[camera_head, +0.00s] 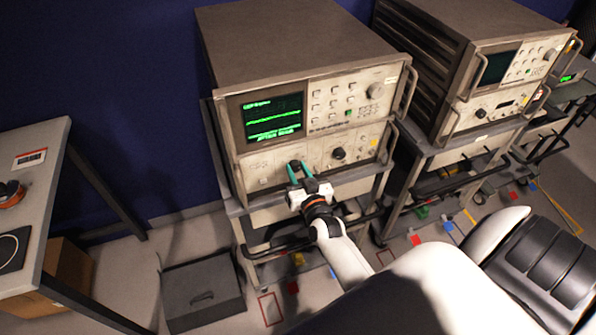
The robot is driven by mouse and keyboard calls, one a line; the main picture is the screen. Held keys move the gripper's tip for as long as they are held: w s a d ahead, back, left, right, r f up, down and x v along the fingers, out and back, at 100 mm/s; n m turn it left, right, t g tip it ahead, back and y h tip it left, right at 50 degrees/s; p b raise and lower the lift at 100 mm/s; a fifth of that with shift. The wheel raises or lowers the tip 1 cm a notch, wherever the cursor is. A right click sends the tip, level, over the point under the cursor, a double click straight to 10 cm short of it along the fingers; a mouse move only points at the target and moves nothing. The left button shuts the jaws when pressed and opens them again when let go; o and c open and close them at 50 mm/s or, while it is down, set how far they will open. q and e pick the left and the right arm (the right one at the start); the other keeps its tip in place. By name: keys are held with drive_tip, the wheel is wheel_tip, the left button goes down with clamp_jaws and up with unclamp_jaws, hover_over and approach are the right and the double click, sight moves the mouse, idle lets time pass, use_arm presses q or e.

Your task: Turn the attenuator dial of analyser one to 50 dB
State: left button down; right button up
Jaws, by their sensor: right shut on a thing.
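An analyser (315,78) with a lit green screen (273,118) stands on a cart in the middle of the camera_head view. Its lower panel has a black dial (338,153) and, to the left of that, a knob mostly hidden by my right gripper (299,172). The gripper's green fingers are at the lower panel, shut on that knob. Its markings are too small to read, so I cannot tell the dial setting. My left gripper is out of view.
A second analyser (490,65) stands on a cart to the right. A grey table (48,190) stands at the left, with a cardboard box (68,268) under it. A dark grey case (203,290) lies on the floor beside the middle cart. A blue wall is behind.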

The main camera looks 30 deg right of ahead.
drive_tip(key=m, duration=0.3)
drive_tip(key=shift+d+f+m, duration=0.1)
drive_tip(key=shift+m, duration=2)
drive_tip(key=o, duration=1)
drive_tip(key=shift+s, duration=0.1)
